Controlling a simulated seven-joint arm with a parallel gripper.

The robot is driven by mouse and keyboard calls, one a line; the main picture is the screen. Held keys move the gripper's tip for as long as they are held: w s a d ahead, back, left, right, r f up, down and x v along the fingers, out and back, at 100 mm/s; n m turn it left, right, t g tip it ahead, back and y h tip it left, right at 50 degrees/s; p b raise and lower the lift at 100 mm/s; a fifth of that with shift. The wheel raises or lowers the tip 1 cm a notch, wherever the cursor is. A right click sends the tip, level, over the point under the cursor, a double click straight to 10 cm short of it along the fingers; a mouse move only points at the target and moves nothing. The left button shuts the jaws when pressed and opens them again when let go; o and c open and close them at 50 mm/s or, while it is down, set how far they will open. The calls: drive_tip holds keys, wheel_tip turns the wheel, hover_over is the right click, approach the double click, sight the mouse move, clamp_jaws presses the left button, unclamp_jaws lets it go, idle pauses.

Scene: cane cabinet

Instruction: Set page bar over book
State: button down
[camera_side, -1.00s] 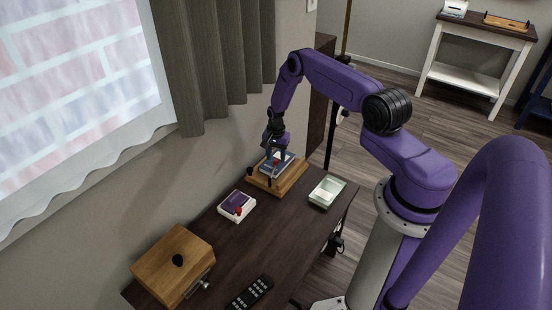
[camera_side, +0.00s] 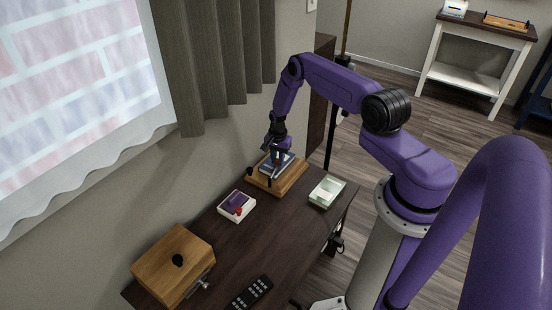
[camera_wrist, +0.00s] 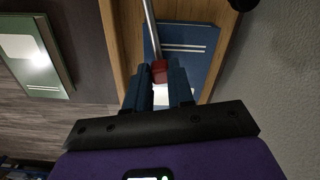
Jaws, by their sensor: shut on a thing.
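The blue book (camera_wrist: 204,55) with white lines lies on a wooden stand (camera_side: 292,180). The page bar (camera_wrist: 149,22) is a thin metal rod with a red grip (camera_wrist: 159,72). My gripper (camera_wrist: 159,80) is shut on the red grip. In the side view my gripper (camera_side: 277,157) is low over the book, and its fingers hide part of it. In the wrist view the rod runs up the picture along the book's left edge, over the stand. Whether the rod touches the book or stand I cannot tell.
A wooden box (camera_side: 174,262) and black remote (camera_side: 251,292) are nearer. A wall and curtain (camera_side: 220,60) border the table's left.

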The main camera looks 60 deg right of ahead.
drive_tip(key=shift+s+m, duration=0.65)
drive_tip(key=shift+m, duration=0.25)
drive_tip(key=c, duration=1)
unclamp_jaws()
drive_tip(key=shift+o, duration=0.2)
wheel_tip(320, 180, up, 18)
drive_tip(key=shift+f, duration=0.25)
